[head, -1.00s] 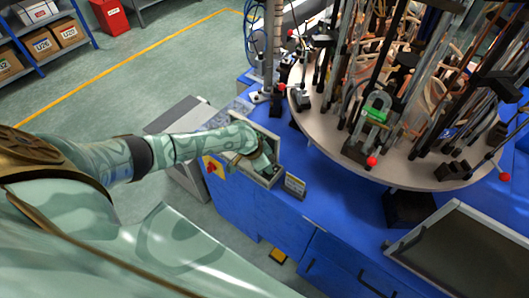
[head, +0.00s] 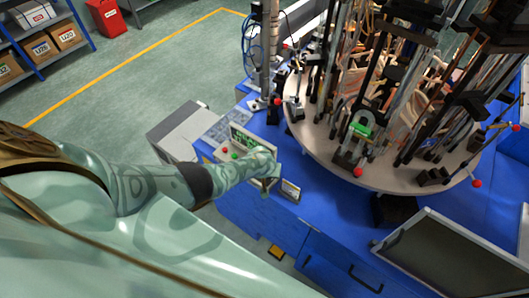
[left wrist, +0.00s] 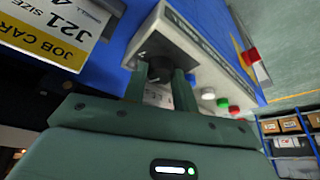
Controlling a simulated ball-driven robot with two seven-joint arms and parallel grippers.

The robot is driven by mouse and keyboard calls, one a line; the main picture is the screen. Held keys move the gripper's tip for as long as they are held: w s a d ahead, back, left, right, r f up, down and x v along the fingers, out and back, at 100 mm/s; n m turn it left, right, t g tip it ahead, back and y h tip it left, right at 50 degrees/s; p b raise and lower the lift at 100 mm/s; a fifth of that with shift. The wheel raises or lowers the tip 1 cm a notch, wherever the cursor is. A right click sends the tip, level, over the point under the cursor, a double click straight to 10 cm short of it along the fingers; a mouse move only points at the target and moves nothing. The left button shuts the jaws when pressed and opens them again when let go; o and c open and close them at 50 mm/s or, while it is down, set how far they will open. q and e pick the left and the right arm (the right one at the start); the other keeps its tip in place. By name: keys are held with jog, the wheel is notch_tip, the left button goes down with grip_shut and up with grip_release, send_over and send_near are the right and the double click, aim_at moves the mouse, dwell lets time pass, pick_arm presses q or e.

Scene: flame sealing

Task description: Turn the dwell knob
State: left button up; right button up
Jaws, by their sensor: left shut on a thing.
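The control box (head: 241,133) stands on the corner of the blue bench, its panel partly covered by my left arm. My left gripper (head: 268,183) is at the right end of this panel. In the left wrist view my left gripper (left wrist: 160,80) has its two green fingers either side of a black knob (left wrist: 157,66) and is shut on it. My right gripper is not in view.
A job card (head: 290,190) stands close to the gripper. The round machine table (head: 330,150), crowded with upright rods, is to the right.

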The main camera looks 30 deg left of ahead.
pick_arm(q)
jog(key=n+y, duration=0.1)
jog(key=n, duration=0.1)
jog(key=shift+d+f+n, duration=0.1)
jog(key=shift+d+n, duration=0.05)
jog(key=shift+n, duration=0.25)
jog(key=n+g+b, duration=0.1)
jog(key=n, duration=0.1)
jog(key=shift+w+d+n+y, duration=0.1)
jog(key=shift+n+y, duration=0.3)
jog(key=n+g+b, duration=0.1)
jog(key=n+b, duration=0.1)
jog(key=n, duration=0.1)
jog(key=shift+w+n+y+b, duration=0.1)
jog(key=shift+n+y+b, duration=0.2)
jog(key=shift+n+y, duration=0.1)
jog(key=shift+n+g+b, duration=0.4)
jog(key=shift+n+g, duration=0.1)
jog(key=shift+n, duration=0.3)
jog(key=shift+w, duration=0.1)
jog(key=o, duration=1)
jog(key=shift+c, duration=0.2)
jog(key=shift+r, duration=0.2)
